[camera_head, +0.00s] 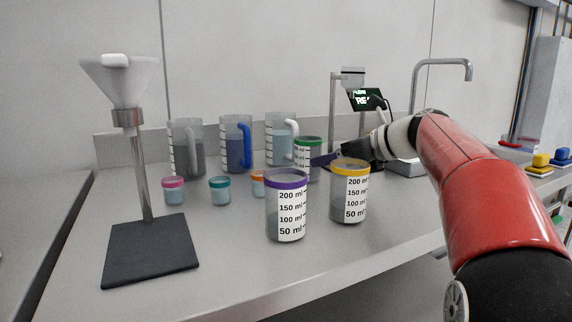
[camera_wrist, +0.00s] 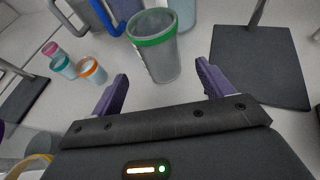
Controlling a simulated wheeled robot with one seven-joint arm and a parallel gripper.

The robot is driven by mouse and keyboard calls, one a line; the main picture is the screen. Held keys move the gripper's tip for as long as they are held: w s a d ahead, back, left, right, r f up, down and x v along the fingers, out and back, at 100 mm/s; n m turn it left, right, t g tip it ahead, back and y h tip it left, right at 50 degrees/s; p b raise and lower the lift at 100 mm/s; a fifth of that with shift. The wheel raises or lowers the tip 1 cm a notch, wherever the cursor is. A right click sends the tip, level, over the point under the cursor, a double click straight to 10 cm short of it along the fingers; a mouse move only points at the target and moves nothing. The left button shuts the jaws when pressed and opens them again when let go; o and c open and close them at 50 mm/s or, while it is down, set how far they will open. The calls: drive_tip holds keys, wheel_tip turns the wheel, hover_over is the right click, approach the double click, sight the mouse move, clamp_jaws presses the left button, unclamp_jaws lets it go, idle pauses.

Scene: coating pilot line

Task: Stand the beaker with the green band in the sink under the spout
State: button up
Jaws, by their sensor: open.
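The beaker with the green band (camera_head: 309,152) stands upright on the counter, behind the yellow-banded beaker. It also shows in the wrist view (camera_wrist: 154,50), grey and clear-walled, just ahead of the open fingers. My gripper (camera_head: 325,159) is open, with purple fingers; in the wrist view (camera_wrist: 160,90) the space between its fingertips is empty and the beaker lies just beyond them. The spout (camera_head: 467,72) is a curved metal tap at the right back. The sink (camera_head: 408,168) shows only in part, behind my arm; its inside is hidden.
A yellow-banded beaker (camera_head: 349,190) and a purple-banded beaker (camera_head: 286,205) stand in front. Three handled jugs, including a blue-handled one (camera_head: 236,145), stand at the back. Small cups (camera_head: 220,190) are to the left. A funnel stand (camera_head: 150,250) is at far left, a dark-based stand (camera_wrist: 258,65) to the right.

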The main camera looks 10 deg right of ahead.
sight(308, 160)
drive_tip(key=x, duration=0.8)
drive_tip(key=shift+r, duration=0.15)
drive_tip(key=c, duration=1.1)
